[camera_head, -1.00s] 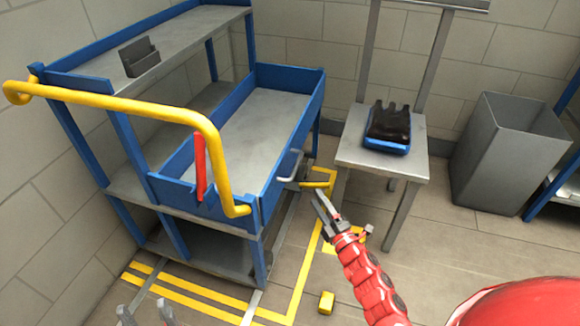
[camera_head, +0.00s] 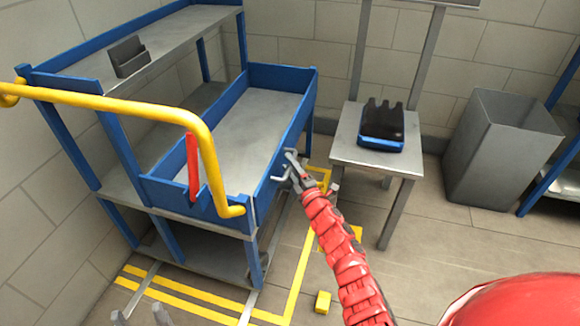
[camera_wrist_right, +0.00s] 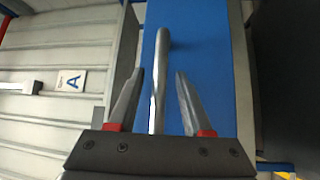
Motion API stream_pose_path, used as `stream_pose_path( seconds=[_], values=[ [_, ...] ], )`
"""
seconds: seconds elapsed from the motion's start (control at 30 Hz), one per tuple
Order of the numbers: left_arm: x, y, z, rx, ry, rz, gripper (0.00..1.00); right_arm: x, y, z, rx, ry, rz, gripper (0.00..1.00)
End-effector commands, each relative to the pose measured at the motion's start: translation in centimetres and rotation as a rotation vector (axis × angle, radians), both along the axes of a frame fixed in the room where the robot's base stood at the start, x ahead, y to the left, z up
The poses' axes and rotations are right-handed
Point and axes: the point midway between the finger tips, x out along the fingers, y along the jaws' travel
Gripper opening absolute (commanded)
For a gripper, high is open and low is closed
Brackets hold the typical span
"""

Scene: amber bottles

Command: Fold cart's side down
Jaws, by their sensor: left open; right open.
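The cart (camera_head: 215,205) has a blue frame, grey shelves and a yellow push handle (camera_head: 190,118). Its blue right side panel (camera_head: 286,140) stands upright along the middle tray. A grey metal handle on that panel shows in the right wrist view (camera_wrist_right: 160,60). My right gripper (camera_head: 291,163) is open at this panel. In the right wrist view its fingers (camera_wrist_right: 160,80) lie on either side of the handle, with gaps visible. A red lever (camera_head: 193,165) stands upright at the cart's near end. My left gripper (camera_head: 138,314) is open and empty at the bottom edge, only its tips showing.
A grey stool (camera_head: 375,160) with a blue-and-black item (camera_head: 382,128) stands right of the cart. A grey bin (camera_head: 505,150) is farther right. A small yellow block (camera_head: 322,302) lies on the floor. A grey holder (camera_head: 128,56) sits on the top shelf.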

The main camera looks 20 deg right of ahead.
Motion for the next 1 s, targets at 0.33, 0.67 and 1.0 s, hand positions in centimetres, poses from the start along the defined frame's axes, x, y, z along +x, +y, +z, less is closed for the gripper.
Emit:
stream_pose_path(
  seconds=[0.33,0.67,1.0],
  values=[
    [-0.01,0.00,0.01,0.000,0.000,0.000,0.63,-0.04,-0.02,-0.01,0.000,0.000,0.000,0.12],
    [0.00,0.00,0.00,0.000,0.000,0.000,0.63,-0.05,-0.02,-0.03,0.000,0.000,0.000,0.00],
    [0.00,0.00,0.00,0.000,0.000,0.000,0.63,-0.06,-0.02,-0.06,0.000,0.001,0.000,0.00]
  ],
)
